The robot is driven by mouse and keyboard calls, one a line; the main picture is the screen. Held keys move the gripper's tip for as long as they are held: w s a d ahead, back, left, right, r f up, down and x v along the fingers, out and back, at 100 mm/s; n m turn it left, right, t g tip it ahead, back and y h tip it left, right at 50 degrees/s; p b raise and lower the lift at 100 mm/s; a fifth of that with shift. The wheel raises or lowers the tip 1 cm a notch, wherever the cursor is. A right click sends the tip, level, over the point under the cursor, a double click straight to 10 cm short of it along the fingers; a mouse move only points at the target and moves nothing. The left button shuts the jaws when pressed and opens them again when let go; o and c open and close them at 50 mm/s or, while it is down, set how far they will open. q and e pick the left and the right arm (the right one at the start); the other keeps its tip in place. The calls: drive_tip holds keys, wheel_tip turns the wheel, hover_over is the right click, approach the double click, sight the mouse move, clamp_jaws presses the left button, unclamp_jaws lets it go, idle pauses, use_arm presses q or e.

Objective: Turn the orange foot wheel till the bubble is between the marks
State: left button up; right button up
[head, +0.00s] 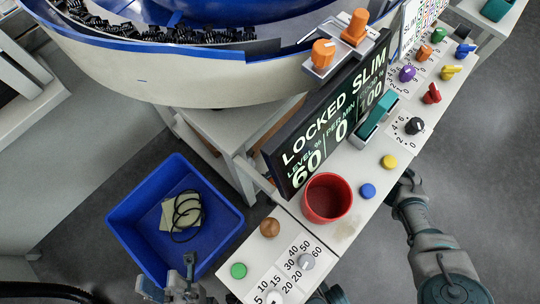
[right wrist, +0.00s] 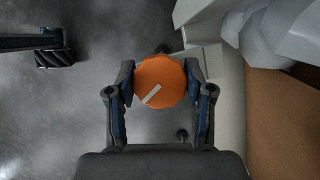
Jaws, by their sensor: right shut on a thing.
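The orange foot wheel (right wrist: 160,82) is a round knob with a white pointer line slanting to the lower left. It shows in the right wrist view, between the two fingers of my right gripper (right wrist: 160,88), which is shut on it. In the head view my right arm reaches past the bench's right edge, and its fingers and the foot wheel are hidden there. My left gripper (head: 178,284) is at the bottom left of the head view, beside the blue bin, with no object seen in it; its finger gap is unclear. I cannot make out the bubble or its marks.
A screen (head: 330,115) reads LOCKED SLIM, 60 and 0. A red cup (head: 327,198) and coloured knobs line the narrow bench. A blue bin (head: 130,213) holds a cable and a pale item. A large bowl (head: 190,75) bears orange knobs (head: 323,52) at its rim.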

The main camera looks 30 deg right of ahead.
drive_tip(key=shift+d+f+n+g+b, duration=0.2)
drive_tip(key=shift+n+g+b, duration=0.35)
drive_tip(key=shift+n, duration=0.55)
drive_tip(key=shift+r, duration=0.1)
drive_tip(key=o, duration=1.2)
drive_tip(key=shift+w, duration=0.1)
drive_tip(key=shift+c, duration=0.2)
drive_tip(key=v, duration=1.2)
drive_tip(key=shift+a, duration=0.2)
